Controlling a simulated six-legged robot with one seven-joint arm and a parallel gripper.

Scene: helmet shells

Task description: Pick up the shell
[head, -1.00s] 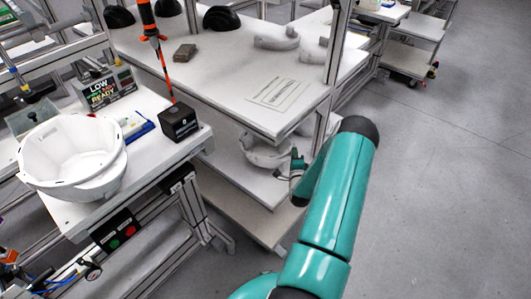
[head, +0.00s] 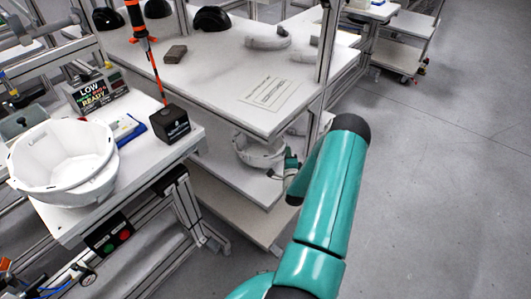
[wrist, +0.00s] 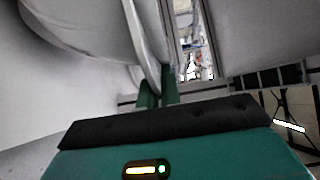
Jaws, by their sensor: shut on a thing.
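A white helmet shell (head: 258,151) is on the lower shelf of the middle bench in the head view, partly hidden by the tabletop above. My gripper (head: 288,165) is at its right side, with my teal arm reaching in from the right. In the wrist view my green fingers (wrist: 156,93) are shut on the shell's thin rim, and the shell's pale wall (wrist: 95,25) fills the upper left. I cannot tell whether the shell touches the shelf. Another white shell, or a nested pair (head: 62,160), stands on the left bench.
The middle bench tabletop (head: 225,75) overhangs the shelf, and a metal post (head: 324,65) stands close to my arm. A black box (head: 170,123) and a small display (head: 92,92) sit on the left bench. The floor (head: 440,190) to the right is clear.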

